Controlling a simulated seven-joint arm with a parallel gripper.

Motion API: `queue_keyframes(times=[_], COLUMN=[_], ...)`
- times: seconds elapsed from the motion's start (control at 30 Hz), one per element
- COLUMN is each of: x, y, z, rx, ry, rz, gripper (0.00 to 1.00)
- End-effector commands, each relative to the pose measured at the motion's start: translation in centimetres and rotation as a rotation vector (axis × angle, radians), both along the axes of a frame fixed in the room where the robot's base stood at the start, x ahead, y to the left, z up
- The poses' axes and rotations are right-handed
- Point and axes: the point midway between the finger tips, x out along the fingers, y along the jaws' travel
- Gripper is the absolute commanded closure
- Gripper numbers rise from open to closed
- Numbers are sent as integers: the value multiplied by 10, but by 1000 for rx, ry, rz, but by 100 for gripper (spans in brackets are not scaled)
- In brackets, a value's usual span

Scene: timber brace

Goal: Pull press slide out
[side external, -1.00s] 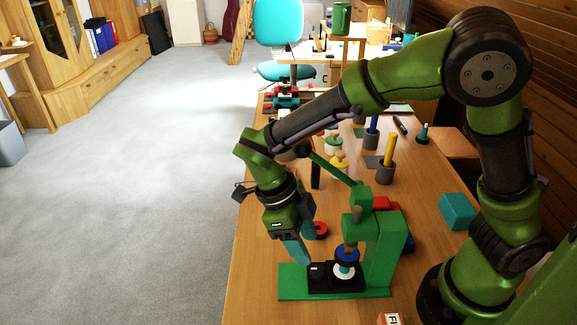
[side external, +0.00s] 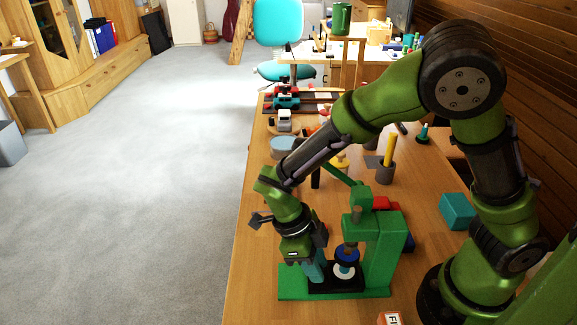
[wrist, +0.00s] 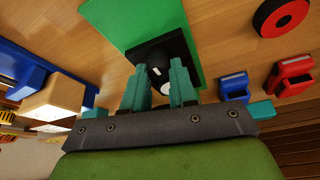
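The green press (side external: 382,250) stands on its flat green base (side external: 292,283) at the table's near part. Its black slide (side external: 350,283) lies on the base under the plunger, with a blue and white round piece (side external: 345,271) above it. My gripper (side external: 316,277) points down with teal fingers at the slide's left end. In the wrist view my gripper (wrist: 160,70) is open, its fingers apart on either side of a dark part at the end of the slide (wrist: 176,44). Whether the fingers touch it cannot be told.
A teal block (side external: 458,211) and a grey cup with a yellow rod (side external: 386,172) are on the table (side external: 424,190) behind the press. A red ring (wrist: 281,14) lies near the base. The table's left edge is close to my gripper.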

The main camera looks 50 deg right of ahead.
Motion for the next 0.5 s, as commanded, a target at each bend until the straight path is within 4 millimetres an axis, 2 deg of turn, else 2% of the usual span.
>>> queue_keyframes(times=[0.03,0.17,0.5], x=[0,0,6], y=[0,0,5], z=[0,0,0], rx=[0,0,-1], ry=[0,0,0], rz=[0,0,0], gripper=[81,100,100])
